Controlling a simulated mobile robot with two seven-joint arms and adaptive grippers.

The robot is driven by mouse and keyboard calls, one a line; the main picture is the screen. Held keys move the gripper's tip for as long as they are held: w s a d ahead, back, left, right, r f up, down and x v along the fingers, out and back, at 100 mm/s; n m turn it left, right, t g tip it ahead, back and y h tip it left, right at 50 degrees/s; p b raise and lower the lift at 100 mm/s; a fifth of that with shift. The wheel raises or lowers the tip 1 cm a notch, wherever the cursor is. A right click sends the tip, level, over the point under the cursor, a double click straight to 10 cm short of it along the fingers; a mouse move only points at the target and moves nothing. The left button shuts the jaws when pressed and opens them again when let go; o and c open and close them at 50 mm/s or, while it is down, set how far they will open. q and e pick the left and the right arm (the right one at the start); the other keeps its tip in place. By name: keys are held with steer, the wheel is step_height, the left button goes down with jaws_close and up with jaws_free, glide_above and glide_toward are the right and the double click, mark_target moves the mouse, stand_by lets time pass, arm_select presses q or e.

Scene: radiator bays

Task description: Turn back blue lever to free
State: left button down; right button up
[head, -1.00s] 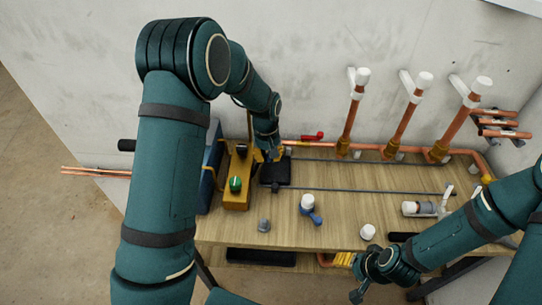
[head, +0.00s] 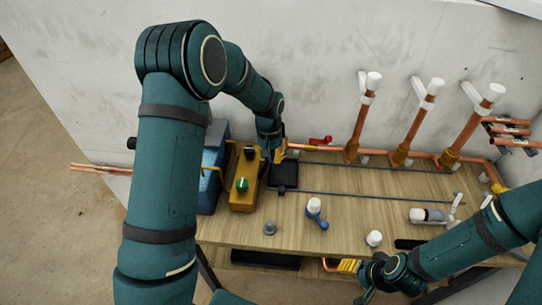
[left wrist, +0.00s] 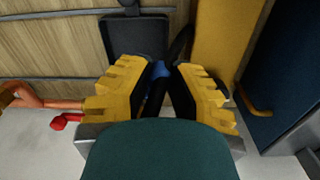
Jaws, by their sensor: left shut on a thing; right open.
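My left gripper (head: 276,156) is low over the back left of the bench, beside the yellow box. In the left wrist view its ribbed yellow fingers (left wrist: 160,73) are closed around a small blue piece, taken as the blue lever (left wrist: 158,68). Most of the lever is hidden by the fingers and dark parts beside it, so its angle cannot be told. My right gripper (head: 364,296) is at the bottom edge of the head view, partly cut off, open and away from the lever.
The yellow box (head: 244,190) with a green knob stands left of the gripper, with a blue case (head: 211,165) beyond it. A black pad (head: 285,175) lies close by. A red lever (head: 320,140) sits by the copper pipe. A white-capped fitting with a blue handle (head: 316,212) stands mid-bench.

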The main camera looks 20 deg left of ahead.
stand_by(0.3)
arm_select(q)
steer(key=c, duration=0.8)
jaws_free()
steer(key=shift+w, duration=0.1)
step_height(320, 180, up, 12)
steer(key=shift+a, duration=0.25)
